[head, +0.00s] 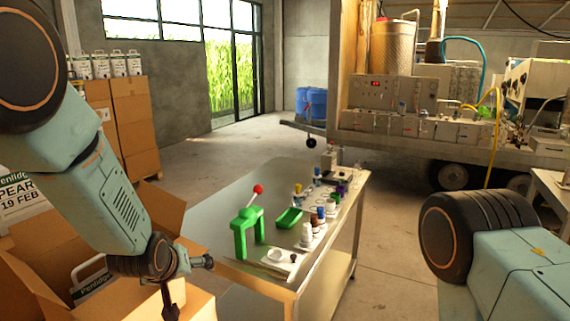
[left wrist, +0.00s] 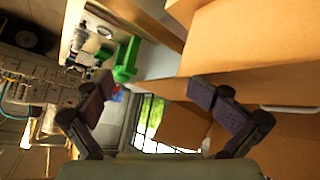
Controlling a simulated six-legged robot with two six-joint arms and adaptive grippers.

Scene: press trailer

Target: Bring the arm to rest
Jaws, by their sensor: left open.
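My left arm (head: 105,195) comes in from the left in the head view, angled down. Its gripper (head: 188,283) hangs over the open cardboard box at the lower left, left of the metal table. In the left wrist view the two dark fingers of my left gripper (left wrist: 160,105) are spread wide with nothing between them. My right arm (head: 490,255) shows only as a large joint and link at the lower right. My right gripper is outside both views.
A metal table (head: 222,222) holds a green press (head: 247,235) with a red knob, a green tray (head: 289,218) and several small bottles. Open cardboard boxes (head: 140,210) crowd the left. A trailer (head: 400,145) with equipment stands behind. Bare floor (head: 225,153) lies beyond the table.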

